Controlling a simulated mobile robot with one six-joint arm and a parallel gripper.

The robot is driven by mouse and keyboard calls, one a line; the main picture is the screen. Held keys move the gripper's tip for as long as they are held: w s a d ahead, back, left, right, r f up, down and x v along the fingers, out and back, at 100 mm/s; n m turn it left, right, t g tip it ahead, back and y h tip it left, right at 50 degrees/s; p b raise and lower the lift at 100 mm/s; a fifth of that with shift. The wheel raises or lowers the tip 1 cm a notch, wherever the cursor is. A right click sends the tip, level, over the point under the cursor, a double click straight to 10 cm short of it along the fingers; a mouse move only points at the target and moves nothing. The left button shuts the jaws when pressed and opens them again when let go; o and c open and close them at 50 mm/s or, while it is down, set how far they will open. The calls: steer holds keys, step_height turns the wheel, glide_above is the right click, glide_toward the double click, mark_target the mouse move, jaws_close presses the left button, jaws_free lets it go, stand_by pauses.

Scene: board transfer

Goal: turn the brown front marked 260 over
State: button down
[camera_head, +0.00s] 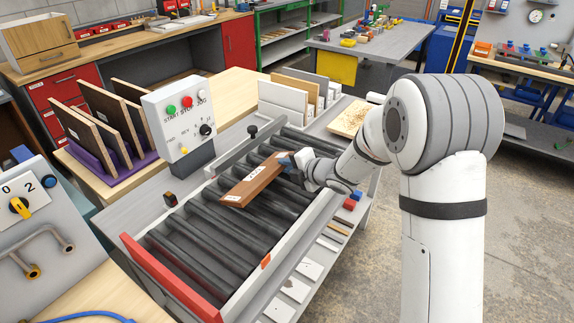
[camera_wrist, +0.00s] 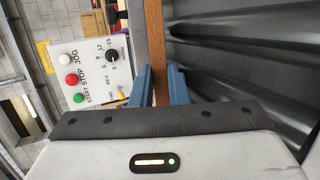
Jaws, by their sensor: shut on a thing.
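The brown front (camera_head: 247,187) is a narrow wooden board with white labels on the side I see; their print is too small to read surely. It is over the dark rollers in the head view, perhaps tilted; I cannot tell whether it touches them. My gripper (camera_head: 286,161) is shut on its far right end. In the wrist view the brown front (camera_wrist: 154,40) shows edge-on as a strip between the blue fingers of my gripper (camera_wrist: 159,86). The fingers hide the gripped end.
The roller conveyor (camera_head: 185,262) has a red end bar (camera_head: 170,279) and pale side rails. A control box (camera_head: 182,120) with buttons and a knob stands at its far left side, also in the wrist view (camera_wrist: 92,72). Boards stand in a purple rack (camera_head: 110,170) at left.

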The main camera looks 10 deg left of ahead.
steer(key=shift+f+b, duration=0.15)
steer(key=shift+b, duration=0.15)
steer(key=c, duration=1.3)
jaws_free()
steer(key=shift+s+r+h+p, duration=0.1)
steer(key=shift+r+h+p, duration=0.2)
steer(key=shift+p, duration=0.7)
steer(key=g+h+p, duration=0.1)
steer(key=h+p, duration=0.1)
steer(key=p, duration=0.7)
steer(key=shift+d+r+g, duration=0.1)
steer(key=shift+d+g, duration=0.05)
steer(key=shift+g, duration=0.25)
steer(key=shift+s+h+p, duration=0.1)
steer(key=shift+h+p, duration=0.2)
steer(key=shift+p, duration=0.5)
